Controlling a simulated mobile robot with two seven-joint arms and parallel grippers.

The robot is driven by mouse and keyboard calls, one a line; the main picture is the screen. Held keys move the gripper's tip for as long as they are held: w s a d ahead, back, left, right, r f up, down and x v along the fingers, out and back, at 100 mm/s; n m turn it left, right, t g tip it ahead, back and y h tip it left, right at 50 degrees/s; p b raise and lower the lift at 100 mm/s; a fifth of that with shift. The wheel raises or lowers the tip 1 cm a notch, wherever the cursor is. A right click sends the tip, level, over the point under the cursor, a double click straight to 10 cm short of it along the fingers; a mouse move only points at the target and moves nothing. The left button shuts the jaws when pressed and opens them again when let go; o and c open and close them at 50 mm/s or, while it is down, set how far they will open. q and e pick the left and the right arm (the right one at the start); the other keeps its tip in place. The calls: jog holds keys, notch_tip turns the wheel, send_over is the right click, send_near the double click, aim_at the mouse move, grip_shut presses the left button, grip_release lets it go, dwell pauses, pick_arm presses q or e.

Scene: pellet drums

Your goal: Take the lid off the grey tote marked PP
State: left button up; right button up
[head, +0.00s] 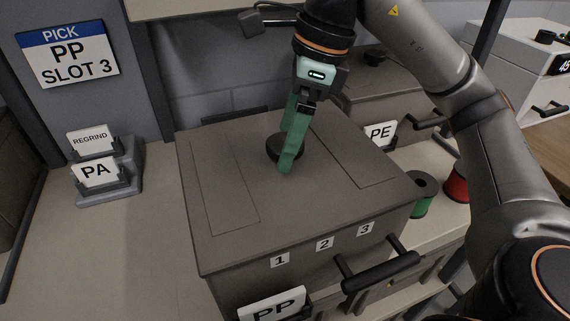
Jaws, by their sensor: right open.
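The grey tote (250,291) marked PP stands on the bench in the middle of the head view. Its flat grey lid (236,200) is on it, with a round black knob (275,147) near the middle. The PP card (273,306) sits in a holder on the front, beside a black handle (381,271). My right gripper (286,160) points down at the knob, with its green fingers in front of it and partly hiding it. The gripper is open; I cannot tell whether the fingers touch the knob. My left gripper is not in view.
Another grey tote (392,96) with a PE card (381,134) stands behind to the right. Green (423,192) and red (457,184) spools stand at the right. A card stand (122,180) with REGRIND and PA cards is at the left. A sign (67,54) reads PICK PP SLOT 3. The bench is clear front left.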

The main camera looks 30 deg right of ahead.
jog(key=shift+f, duration=0.15)
grip_shut()
dwell(0.8)
